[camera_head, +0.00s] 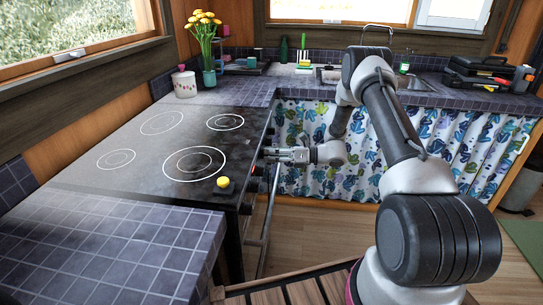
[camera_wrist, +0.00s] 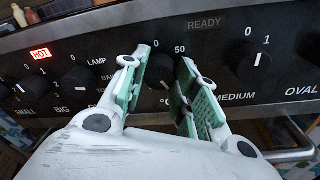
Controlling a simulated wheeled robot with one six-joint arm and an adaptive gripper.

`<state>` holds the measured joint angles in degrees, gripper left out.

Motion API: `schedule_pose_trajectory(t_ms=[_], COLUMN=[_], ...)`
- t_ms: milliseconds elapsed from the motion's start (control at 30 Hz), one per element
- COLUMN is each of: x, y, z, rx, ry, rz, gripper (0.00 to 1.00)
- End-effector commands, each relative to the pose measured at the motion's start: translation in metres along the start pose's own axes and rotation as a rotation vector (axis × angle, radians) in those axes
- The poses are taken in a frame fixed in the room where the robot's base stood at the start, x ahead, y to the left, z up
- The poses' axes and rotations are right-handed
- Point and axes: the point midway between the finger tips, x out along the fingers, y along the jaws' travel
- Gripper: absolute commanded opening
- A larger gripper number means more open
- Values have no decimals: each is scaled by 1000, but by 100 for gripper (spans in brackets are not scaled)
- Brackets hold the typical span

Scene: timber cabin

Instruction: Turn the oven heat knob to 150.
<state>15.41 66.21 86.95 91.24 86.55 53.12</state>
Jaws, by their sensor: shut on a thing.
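The oven's black control panel (camera_wrist: 215,22) fills the upper part of the wrist view. The heat knob (camera_wrist: 160,72) is black and sits between my gripper's green-padded fingers (camera_wrist: 163,82). The marks 0 and 50 show above it; the rest of its scale is hidden by the fingers. A pale mark shows on the knob, but its exact setting cannot be read. In the head view my gripper (camera_head: 272,153) reaches to the front of the black stove (camera_head: 150,160), and the knob is hidden there. My gripper is shut on the knob.
Other knobs stand close on both sides, one (camera_wrist: 80,82) to the left and one (camera_wrist: 252,66) to the right. A lit HOT sign (camera_wrist: 40,54) is at the left. The oven handle (camera_head: 268,220) runs below the panel. A yellow thing (camera_head: 223,182) lies at the stove top's near corner.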

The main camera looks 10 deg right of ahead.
Motion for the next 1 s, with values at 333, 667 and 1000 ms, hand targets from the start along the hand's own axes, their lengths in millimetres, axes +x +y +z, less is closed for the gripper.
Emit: schedule_pose_trajectory(t_ms=[333, 667, 1000], x=[-1, 0, -50], y=[0, 0, -1], z=[-2, -1, 0], rx=[2, 0, 0], ry=[3, 1, -1], rz=[-2, -1, -5], gripper=[44, 52, 52])
